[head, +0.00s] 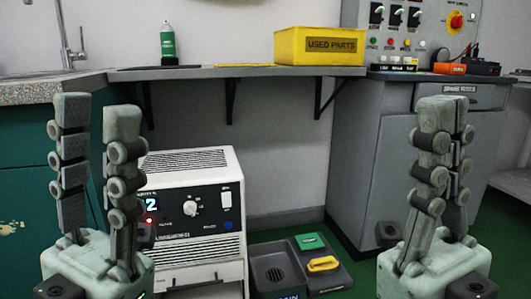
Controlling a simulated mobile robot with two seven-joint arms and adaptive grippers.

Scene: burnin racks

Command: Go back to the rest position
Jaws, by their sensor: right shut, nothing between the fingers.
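My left gripper (98,108) stands upright at the left of the head view, its two fingers pointing up with a clear gap between them and nothing in it. My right gripper (443,108) stands upright at the right, its fingers together and empty. Both grippers are in front of the furniture and apart from each other. The lower parts of both arms are cut off by the bottom edge.
A white unit with a dial (190,165) stands between the grippers, partly behind the left one. A grey shelf (190,74) carries a yellow USED PARTS bin (318,58) and a green spray can (167,47). A grey cabinet (365,150) is behind my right gripper. A dark tray (325,278) lies low.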

